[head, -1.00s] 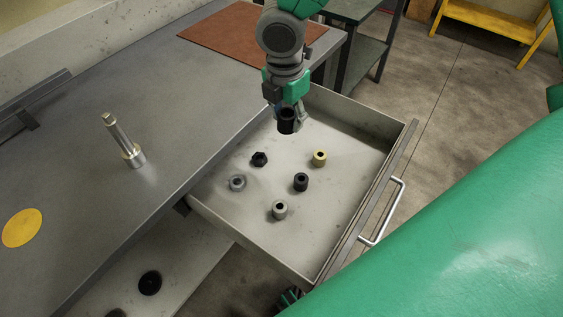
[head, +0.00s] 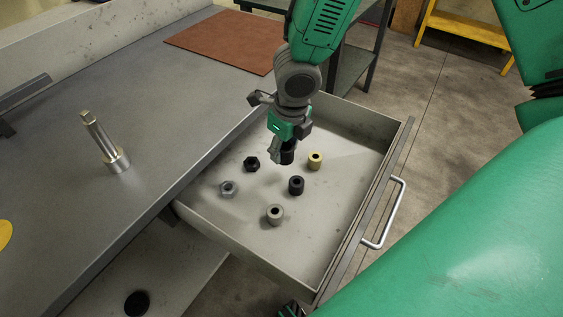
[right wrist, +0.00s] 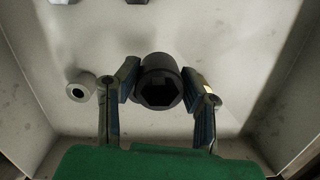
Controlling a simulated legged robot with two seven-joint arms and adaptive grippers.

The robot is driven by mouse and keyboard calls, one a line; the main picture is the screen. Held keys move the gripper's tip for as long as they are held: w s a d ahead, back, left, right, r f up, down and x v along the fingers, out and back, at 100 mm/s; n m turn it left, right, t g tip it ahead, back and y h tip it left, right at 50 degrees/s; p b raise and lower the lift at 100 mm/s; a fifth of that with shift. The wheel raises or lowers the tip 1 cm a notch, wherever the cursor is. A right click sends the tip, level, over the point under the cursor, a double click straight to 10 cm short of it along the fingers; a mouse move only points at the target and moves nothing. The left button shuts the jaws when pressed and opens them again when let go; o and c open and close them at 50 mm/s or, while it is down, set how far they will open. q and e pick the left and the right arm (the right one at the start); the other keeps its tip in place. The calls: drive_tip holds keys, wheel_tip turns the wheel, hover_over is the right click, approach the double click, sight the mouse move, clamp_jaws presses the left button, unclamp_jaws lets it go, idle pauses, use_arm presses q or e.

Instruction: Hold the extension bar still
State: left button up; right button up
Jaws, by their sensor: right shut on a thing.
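The extension bar (head: 98,135), a silvery metal rod with a wider round lower end (head: 117,161), stands on the grey bench at the left of the head view. No gripper is on it. My right gripper (head: 281,153) is over the open drawer, well to the right of the bar. It is shut on a black socket (head: 288,157). In the right wrist view the black socket (right wrist: 160,82) sits between the two fingers, its hollow opening facing the camera. My left gripper is not in view.
The open drawer (head: 245,239) holds several loose sockets, including a black one (head: 296,185), a brass one (head: 316,160) and a silvery one (head: 275,214). A brown mat (head: 222,40) lies at the bench's far end. The bench around the bar is clear.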

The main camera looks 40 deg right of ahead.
sight(285, 171)
wheel_tip(285, 171, down, 2)
drive_tip(key=shift+b, duration=0.3)
drive_tip(key=f+b, duration=0.1)
drive_tip(key=f, duration=0.1)
drive_tip(key=d+f+b, duration=0.1)
drive_tip(key=f, duration=0.1)
drive_tip(key=shift+a+r, duration=0.2)
drive_tip(key=shift+a, duration=0.05)
clamp_jaws()
drive_tip(key=shift+a+f, duration=0.15)
drive_tip(key=o, duration=1.1)
unclamp_jaws()
drive_tip(key=shift+o, duration=0.9)
drive_tip(key=shift+d, duration=0.2)
